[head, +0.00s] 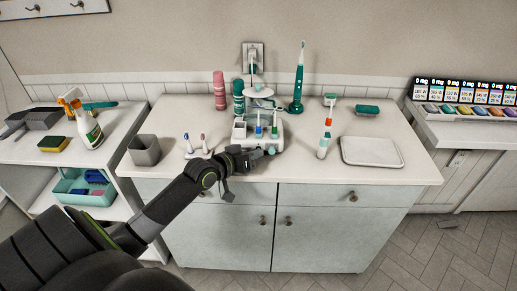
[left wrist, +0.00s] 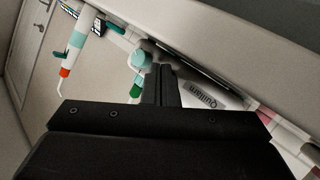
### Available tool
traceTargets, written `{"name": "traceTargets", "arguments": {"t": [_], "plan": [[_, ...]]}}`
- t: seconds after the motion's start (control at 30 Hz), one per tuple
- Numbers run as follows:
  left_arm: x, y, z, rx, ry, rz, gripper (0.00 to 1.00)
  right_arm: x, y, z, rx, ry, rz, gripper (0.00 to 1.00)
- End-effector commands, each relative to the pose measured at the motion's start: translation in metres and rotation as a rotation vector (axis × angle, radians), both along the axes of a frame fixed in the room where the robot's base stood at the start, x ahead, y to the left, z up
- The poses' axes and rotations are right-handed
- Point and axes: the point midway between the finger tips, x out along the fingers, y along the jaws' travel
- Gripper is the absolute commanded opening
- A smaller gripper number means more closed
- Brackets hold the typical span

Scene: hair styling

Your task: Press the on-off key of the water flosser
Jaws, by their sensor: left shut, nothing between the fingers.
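The water flosser appears to be the white countertop unit (head: 239,133) with upright teal and green-tipped pieces, in the middle of the counter in the head view. My left gripper (head: 268,152) is shut and empty at its lower front. I cannot tell whether the fingertips touch it. In the left wrist view the shut fingers (left wrist: 161,84) point towards a grey-white surface lettered "Quilam" (left wrist: 205,96), with teal and green pieces (left wrist: 137,62) beside it. The on-off key cannot be made out. My right gripper is not in view.
A white handpiece with an orange ring (head: 324,142) stands right of the unit; it also shows in the left wrist view (left wrist: 72,50). A white tray (head: 371,151) lies farther right. Small brushes (head: 188,145) and a grey cup (head: 145,151) are left. A teal toothbrush (head: 297,85) stands behind.

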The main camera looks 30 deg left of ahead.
Motion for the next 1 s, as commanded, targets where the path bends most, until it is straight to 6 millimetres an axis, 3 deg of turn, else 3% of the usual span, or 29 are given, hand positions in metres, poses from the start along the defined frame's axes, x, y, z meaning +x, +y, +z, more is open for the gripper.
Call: {"name": "traceTargets", "arguments": {"t": [0.57,1.0], "plan": [[-0.012,-0.007,0.001,0.000,0.001,0.000,0.00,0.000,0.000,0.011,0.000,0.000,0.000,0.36],[-0.049,-0.030,0.002,-0.003,0.001,0.000,0.00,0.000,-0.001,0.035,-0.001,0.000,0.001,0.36]]}}
